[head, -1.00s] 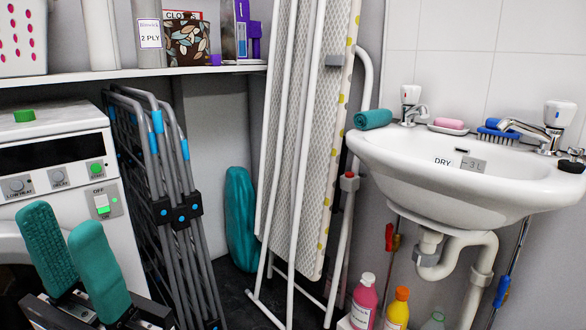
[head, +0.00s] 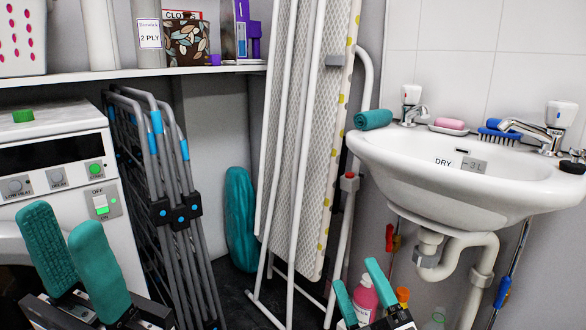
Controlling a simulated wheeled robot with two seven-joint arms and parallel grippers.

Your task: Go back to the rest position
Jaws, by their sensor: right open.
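My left gripper (head: 63,222) is at the lower left, in front of the white dryer (head: 60,150). Its two teal fingers point up and stand apart, with nothing between them. My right gripper (head: 357,275) is at the bottom, right of centre, below the sink and in front of the bottles. Its two teal fingers are spread, and no held object shows between them. A pink bottle (head: 365,298) shows behind the fingers.
The sink (head: 450,185) juts out at the right, with a rolled teal cloth (head: 373,119) on its rim. A folded grey drying rack (head: 165,190) and an ironing board (head: 308,150) stand in the middle. An orange-capped bottle (head: 402,296) is partly hidden.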

